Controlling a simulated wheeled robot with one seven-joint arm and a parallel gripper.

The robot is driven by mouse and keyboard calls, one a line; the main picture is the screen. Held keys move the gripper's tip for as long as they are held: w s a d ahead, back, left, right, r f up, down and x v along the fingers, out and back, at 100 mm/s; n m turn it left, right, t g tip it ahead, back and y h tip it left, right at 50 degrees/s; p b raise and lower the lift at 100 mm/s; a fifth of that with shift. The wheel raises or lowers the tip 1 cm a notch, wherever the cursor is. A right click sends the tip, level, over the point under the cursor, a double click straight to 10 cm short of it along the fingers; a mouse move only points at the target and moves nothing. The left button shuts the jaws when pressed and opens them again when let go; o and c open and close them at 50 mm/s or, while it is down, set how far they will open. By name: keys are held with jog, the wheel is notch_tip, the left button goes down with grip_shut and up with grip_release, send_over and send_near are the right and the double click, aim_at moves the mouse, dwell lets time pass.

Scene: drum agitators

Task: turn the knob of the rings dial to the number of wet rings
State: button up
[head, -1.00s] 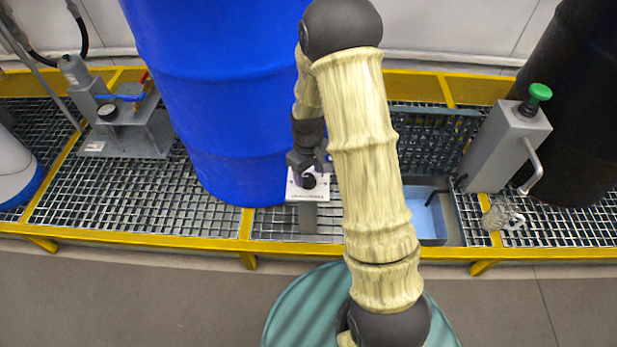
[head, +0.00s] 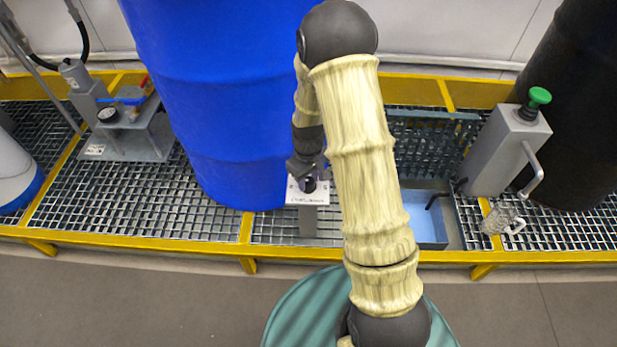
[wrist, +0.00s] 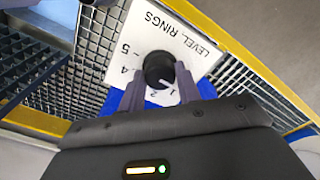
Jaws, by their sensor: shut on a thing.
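The rings dial is a white plate (head: 318,196) on a grey post in front of the blue drum. In the wrist view the plate (wrist: 205,52) reads "LEVEL, RINGS", with 5, 4, 2 and 1 visible around a black knob (wrist: 158,69). The spot for 3 is hidden by a finger. The knob's white mark points near the 1, as far as I can tell. My gripper (wrist: 158,88) is shut on the knob, one finger on each side. In the head view my gripper (head: 307,178) is over the plate. I cannot make out any wet rings.
The blue drum (head: 225,110) stands close behind the dial. A gauge stand (head: 130,135) is at left. A yellow rail (head: 150,240) edges the grating.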

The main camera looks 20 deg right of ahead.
aim_at(308, 180)
jog(key=shift+r, duration=0.1)
jog(key=m+p, duration=0.3)
jog(key=shift+r, duration=0.1)
jog(key=shift+m+p, duration=1.35)
jog(key=shift+m, duration=0.45)
jog(key=shift+f, duration=0.2)
jog(key=o, duration=1)
jog(key=shift+c, duration=0.2)
jog(key=shift+r, duration=0.1)
notch_tip(308, 180, up, 17)
jog(key=p, duration=0.4)
